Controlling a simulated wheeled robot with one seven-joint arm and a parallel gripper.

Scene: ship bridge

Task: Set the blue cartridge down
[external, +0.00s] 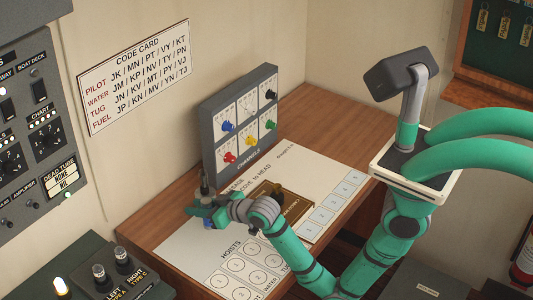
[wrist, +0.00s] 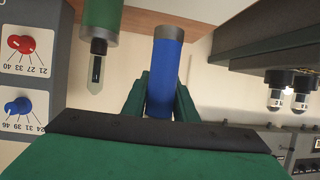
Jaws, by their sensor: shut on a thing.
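The blue cartridge (wrist: 163,85) is upright between the two green fingers of my gripper (wrist: 160,100) in the wrist view, which shows the scene upside down. The gripper is shut on it. In the external view my gripper (external: 207,212) is low over the left part of the desk, and only a small blue patch of the cartridge (external: 208,224) shows below the fingers. One end of the cartridge is grey-brown. Whether it touches the surface below cannot be told. The white printed sheet (external: 185,252) lies on the desk under and around the gripper.
A green cylinder with a black collar and pointed tip (wrist: 97,45) stands close beside the cartridge. A grey panel with coloured knobs (external: 240,120) stands behind. A brown and gold tray (external: 303,207) lies right of my gripper. Two lamps on a dark console (external: 118,262) are at front left.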

